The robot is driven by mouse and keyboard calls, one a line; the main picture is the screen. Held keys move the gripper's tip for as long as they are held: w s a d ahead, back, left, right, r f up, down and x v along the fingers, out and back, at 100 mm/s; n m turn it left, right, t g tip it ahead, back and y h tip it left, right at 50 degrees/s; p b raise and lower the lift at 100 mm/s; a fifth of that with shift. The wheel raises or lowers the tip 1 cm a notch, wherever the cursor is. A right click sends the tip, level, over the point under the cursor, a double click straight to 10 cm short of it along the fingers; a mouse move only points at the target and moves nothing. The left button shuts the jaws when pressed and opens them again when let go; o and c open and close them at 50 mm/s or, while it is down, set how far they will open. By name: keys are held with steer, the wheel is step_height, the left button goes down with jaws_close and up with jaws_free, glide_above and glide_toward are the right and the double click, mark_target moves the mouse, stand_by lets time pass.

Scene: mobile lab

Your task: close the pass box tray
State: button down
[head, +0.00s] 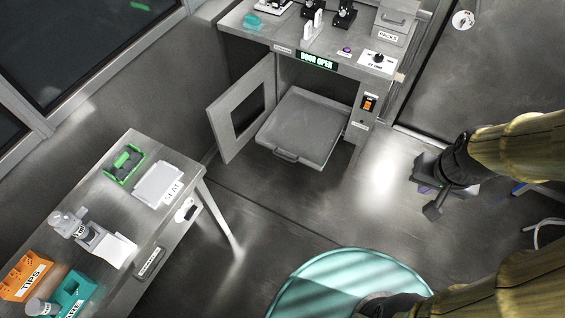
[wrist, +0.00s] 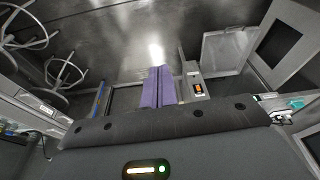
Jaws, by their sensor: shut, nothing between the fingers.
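The pass box stands at the top middle of the head view under a bench, with a lit "DOOR OPEN" sign (head: 317,61). Its grey windowed door (head: 241,108) is swung open to the left. The grey tray (head: 302,122) sticks out of the opening, with a handle (head: 284,156) on its front edge. In the wrist view the tray (wrist: 228,48) and the door (wrist: 277,42) show at the upper right. My gripper (head: 427,188) is to the right of the tray, apart from it. In the wrist view its purple fingers (wrist: 159,78) are together and empty.
A panel with an orange-lit switch (head: 369,103) is right of the tray. A side table (head: 140,225) with racks and bottles stands at the left. A round teal-topped piece (head: 345,280) is at the bottom. The floor before the tray is clear.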

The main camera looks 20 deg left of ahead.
steer(key=w+a+f+m+t+y+b, duration=0.1)
steer(key=w+a+f+m+t+b, duration=0.35)
steer(key=w+a+f+b, duration=0.9)
steer(key=w+a+f+m+t+y+b, duration=0.1)
steer(key=w+a+f+m+t+b, duration=0.3)
steer(key=w+a+f+b, duration=0.9)
steer(key=s+a+f+m+t+h+b, duration=0.1)
steer(key=s+a+f+m+b, duration=0.2)
steer(key=a+f+b, duration=0.3)
steer(key=s+a+f+m+t+h+b, duration=0.1)
steer(key=s+a+f+m+b, duration=0.3)
steer(key=f, duration=1.4)
steer(key=s+a+f+m+t+h+b, duration=0.1)
steer(key=s+a+f+m+t+b, duration=0.1)
steer(key=a+f+b, duration=0.8)
step_height(320, 180, down, 2)
steer(key=s+m+b, duration=0.1)
steer(key=s+b, duration=0.1)
steer(key=b, duration=0.4)
steer(key=shift+s+a+f+t+b, duration=0.15)
steer(key=shift+a+t+b, duration=0.05)
steer(key=shift+t+b, duration=0.15)
steer(key=shift+m, duration=0.25)
steer(key=w+d+f+b, duration=0.1)
steer(key=w+f+b, duration=0.1)
steer(key=w+b, duration=0.5)
steer(key=w, duration=0.6)
steer(key=shift+w+f+b, duration=0.35)
steer(key=shift+w+b, duration=0.05)
